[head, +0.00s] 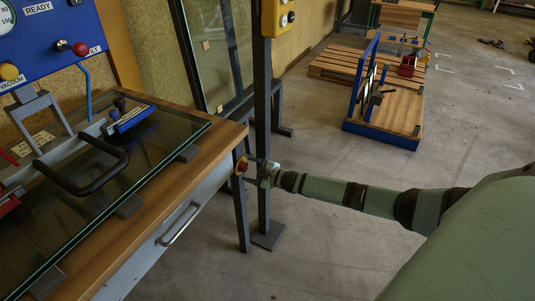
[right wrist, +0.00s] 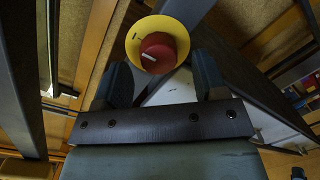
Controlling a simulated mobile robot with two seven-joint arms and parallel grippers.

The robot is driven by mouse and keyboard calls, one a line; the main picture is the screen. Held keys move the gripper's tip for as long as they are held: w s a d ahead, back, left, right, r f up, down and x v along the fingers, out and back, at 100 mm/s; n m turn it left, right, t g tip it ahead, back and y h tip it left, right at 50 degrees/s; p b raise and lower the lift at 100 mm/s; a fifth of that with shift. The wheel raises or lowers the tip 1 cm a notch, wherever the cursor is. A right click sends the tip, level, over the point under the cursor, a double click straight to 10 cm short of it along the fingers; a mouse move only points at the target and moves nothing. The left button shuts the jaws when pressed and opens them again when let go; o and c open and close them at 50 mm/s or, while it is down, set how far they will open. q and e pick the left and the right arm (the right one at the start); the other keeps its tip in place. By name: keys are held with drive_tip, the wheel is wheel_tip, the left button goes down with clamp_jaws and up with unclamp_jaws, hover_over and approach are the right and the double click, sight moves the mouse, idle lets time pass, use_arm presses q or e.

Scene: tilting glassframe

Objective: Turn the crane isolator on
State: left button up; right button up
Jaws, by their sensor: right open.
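The crane isolator is a round red knob with a yellow disc behind it. It shows in the head view (head: 242,166) near the table's right corner, and large in the right wrist view (right wrist: 158,53). A short white mark on the knob points up and left. My right gripper (head: 252,168) is at the isolator; in the right wrist view its two dark fingers (right wrist: 162,78) are apart, one to each side just below the knob. No grip on the knob shows, and I cannot tell whether the fingers touch it. My left gripper is not in view.
A wooden table (head: 165,215) with a glass pane (head: 165,150) and a black-handled lifter (head: 85,170) stands at left. A dark post (head: 263,110) carries a yellow box (head: 277,18) beside the isolator. A blue-based wooden stand (head: 400,110) is farther back. The floor at right is open.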

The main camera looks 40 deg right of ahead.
use_arm(q)
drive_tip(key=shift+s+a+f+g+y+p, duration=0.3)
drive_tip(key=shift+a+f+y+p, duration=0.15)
drive_tip(key=shift+p, duration=0.8)
use_arm(e)
drive_tip(key=v, duration=1.2)
drive_tip(key=shift+s, duration=0.2)
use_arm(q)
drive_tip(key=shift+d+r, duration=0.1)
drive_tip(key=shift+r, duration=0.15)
use_arm(e)
drive_tip(key=shift+r, duration=0.1)
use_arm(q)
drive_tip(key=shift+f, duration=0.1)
use_arm(e)
drive_tip(key=shift+d, duration=0.1)
